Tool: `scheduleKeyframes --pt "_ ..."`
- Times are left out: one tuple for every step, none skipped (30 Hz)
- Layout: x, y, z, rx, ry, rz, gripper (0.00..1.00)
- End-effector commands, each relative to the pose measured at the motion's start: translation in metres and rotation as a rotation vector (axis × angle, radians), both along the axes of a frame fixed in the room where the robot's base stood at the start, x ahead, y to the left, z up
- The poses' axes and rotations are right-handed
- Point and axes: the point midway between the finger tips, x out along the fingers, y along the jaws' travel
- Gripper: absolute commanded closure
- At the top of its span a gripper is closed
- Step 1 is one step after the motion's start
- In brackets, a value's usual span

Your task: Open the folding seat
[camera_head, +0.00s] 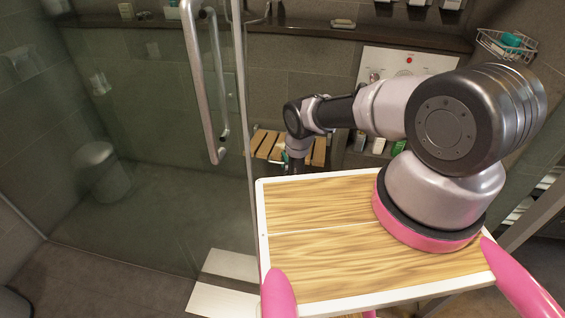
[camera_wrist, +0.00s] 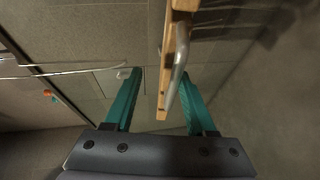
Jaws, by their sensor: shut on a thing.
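The folding seat (camera_head: 267,145) has light wooden slats and is mounted low on the far wall, beyond the glass door in the camera_head view. My gripper (camera_head: 287,160) reaches down at the seat, and my arm hides part of the slats. In the camera_wrist view, my gripper (camera_wrist: 161,74) has two teal fingers on either side of the seat's narrow wooden edge (camera_wrist: 167,75) and a curved metal bar. It is shut on the seat. The exact contact points and the seat's angle are hard to tell.
A glass shower door with a long metal handle (camera_head: 204,85) stands left of my arm. A bin (camera_head: 102,170) stands at left.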

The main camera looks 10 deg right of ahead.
Motion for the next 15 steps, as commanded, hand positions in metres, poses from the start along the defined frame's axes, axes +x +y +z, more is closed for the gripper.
scheduleKeyframes --pt "-0.001 0.002 0.002 0.001 -0.003 0.003 0.55" --pt "-0.003 0.001 0.002 0.002 -0.003 0.002 0.55" --pt "-0.006 0.001 0.003 0.001 -0.002 0.002 0.55" --pt "-0.01 0.001 0.003 0.0 -0.002 0.001 0.55" --pt "-0.015 0.0 0.004 0.0 0.0 0.001 0.55" --pt "-0.022 -0.001 0.005 0.0 0.001 0.001 0.55" --pt "-0.028 -0.001 0.006 -0.001 0.001 0.002 0.55" --pt "-0.034 -0.002 0.007 -0.002 0.001 0.0 0.55" --pt "-0.042 -0.003 0.009 -0.001 0.001 0.0 0.55" --pt "-0.049 -0.003 0.01 -0.002 0.002 0.001 0.55" --pt "-0.055 -0.004 0.011 -0.002 0.002 0.001 0.55" --pt "-0.063 -0.005 0.012 -0.001 0.002 0.0 0.55" --pt "-0.069 -0.005 0.013 -0.002 0.002 0.001 0.55" --pt "-0.075 -0.006 0.014 -0.001 0.002 -0.001 0.55" --pt "-0.081 -0.006 0.016 -0.002 0.002 0.001 0.55"
